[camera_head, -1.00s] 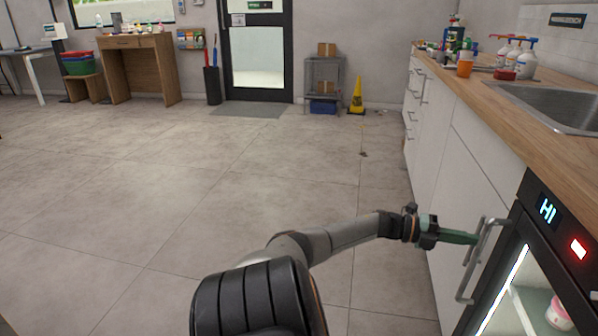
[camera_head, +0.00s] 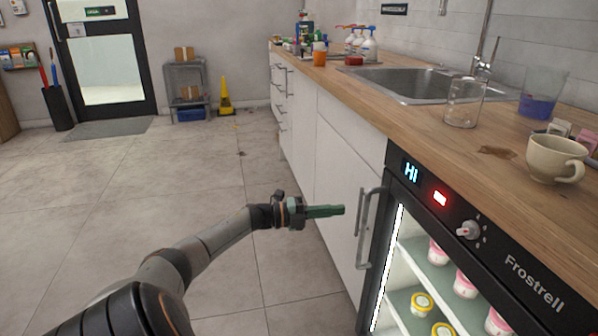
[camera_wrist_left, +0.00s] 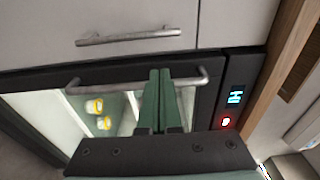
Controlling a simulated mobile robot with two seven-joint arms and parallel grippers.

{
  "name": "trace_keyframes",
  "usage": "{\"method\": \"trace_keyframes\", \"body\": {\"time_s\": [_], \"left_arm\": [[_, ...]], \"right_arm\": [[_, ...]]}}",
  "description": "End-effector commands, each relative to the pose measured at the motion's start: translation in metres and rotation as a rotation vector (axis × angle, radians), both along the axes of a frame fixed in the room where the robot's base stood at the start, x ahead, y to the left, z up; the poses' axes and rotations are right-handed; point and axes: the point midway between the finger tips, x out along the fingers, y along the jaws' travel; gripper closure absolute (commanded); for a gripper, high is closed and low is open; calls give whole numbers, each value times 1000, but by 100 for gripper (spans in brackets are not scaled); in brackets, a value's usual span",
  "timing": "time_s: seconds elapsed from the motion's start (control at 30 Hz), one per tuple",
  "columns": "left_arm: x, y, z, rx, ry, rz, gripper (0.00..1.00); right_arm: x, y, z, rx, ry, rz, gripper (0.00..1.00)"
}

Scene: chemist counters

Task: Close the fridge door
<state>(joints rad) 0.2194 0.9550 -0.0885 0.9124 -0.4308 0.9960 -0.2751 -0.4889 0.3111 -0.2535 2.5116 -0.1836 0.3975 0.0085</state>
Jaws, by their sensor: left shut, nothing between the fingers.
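The under-counter fridge (camera_head: 408,172) stands at the right in the head view, with a black frame, a lit interior and a glass door (camera_head: 396,275). The door appears flush or nearly flush with the frame; a small gap cannot be ruled out. Its metal bar handle (camera_head: 361,240) is upright at the door's left side. It also shows in the left wrist view (camera_wrist_left: 203,80). My left gripper (camera_head: 343,210), with green fingers, is shut and empty, just left of the handle and apparently apart from it. In the wrist view its fingers (camera_wrist_left: 160,72) cover the handle's middle. My right gripper is not in view.
A wooden counter (camera_head: 345,100) runs above the fridge, with a sink (camera_head: 405,84), a glass beaker (camera_head: 464,103) and a mug (camera_head: 556,158). White cabinets (camera_head: 335,185) adjoin the fridge.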

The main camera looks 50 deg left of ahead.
Motion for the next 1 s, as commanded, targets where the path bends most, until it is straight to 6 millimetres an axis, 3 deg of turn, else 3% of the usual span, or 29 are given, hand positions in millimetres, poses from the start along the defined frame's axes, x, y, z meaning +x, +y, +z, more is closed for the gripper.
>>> {"method": "trace_keyframes", "body": {"time_s": [0.1, 0.4, 0.63, 1.0], "left_arm": [[-3, 22, -2, 1, -3, 5, 100], [-12, 64, -2, 1, -5, 4, 100], [-15, 80, -1, 1, -4, 2, 100], [-18, 86, 1, 0, -1, -1, 100]], "right_arm": [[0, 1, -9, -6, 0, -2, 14], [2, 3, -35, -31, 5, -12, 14], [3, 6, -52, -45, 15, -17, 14], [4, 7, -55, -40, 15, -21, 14]]}}
